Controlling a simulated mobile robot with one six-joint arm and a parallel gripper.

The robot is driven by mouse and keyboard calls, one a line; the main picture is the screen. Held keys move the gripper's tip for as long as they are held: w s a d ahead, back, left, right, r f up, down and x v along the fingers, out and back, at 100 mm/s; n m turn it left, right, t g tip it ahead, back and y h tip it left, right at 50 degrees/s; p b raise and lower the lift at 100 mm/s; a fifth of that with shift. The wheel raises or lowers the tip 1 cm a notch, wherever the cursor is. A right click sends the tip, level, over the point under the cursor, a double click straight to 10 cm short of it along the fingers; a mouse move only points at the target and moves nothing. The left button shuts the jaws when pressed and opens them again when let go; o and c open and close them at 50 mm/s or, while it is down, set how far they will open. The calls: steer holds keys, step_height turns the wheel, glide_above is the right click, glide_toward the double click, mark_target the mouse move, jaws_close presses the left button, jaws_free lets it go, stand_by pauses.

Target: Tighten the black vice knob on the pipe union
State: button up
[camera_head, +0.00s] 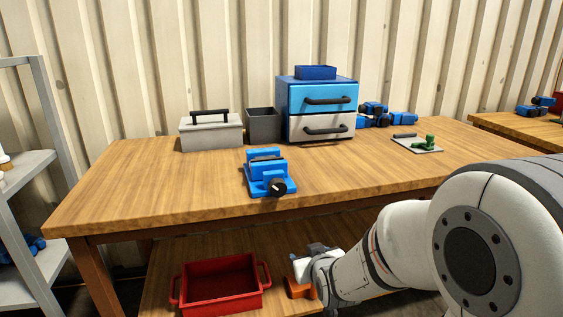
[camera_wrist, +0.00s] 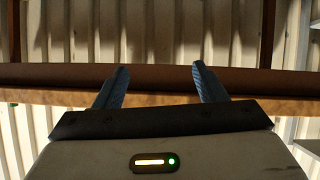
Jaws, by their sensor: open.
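The blue vice (camera_head: 262,168) stands near the front edge of the wooden table, left of the middle in the head view. Its round black knob (camera_head: 277,187) faces me, with a small light mark on it. A dark bar shows at the top of the vice; I cannot tell whether a pipe union is between the jaws. My gripper (camera_head: 318,248) is low in front of the table, below and right of the vice, and well apart from it. In the wrist view its two blue-grey fingers (camera_wrist: 160,70) are spread, with nothing between them.
On the table (camera_head: 180,185) stand a grey toolbox (camera_head: 211,134), a dark bin (camera_head: 263,126), a blue drawer unit (camera_head: 320,103), several blue parts (camera_head: 373,113) and a green part (camera_head: 430,141) on a plate. A red tray (camera_head: 219,285) is on the lower shelf. The table's front left is clear.

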mark_target(278, 190)
steer(key=w+a+r+n+t+y+p, duration=0.25)
steer(key=a+r+t+p, duration=0.35)
steer(key=r, duration=0.6)
steer(key=shift+m+g, duration=0.3)
steer(key=shift+m, duration=0.05)
steer(key=p+x, duration=0.1)
steer(key=x, duration=0.7)
steer(key=shift+w+d, duration=0.1)
steer(key=shift+d, duration=0.05)
steer(key=shift+c, duration=0.5)
steer(key=c, duration=0.9)
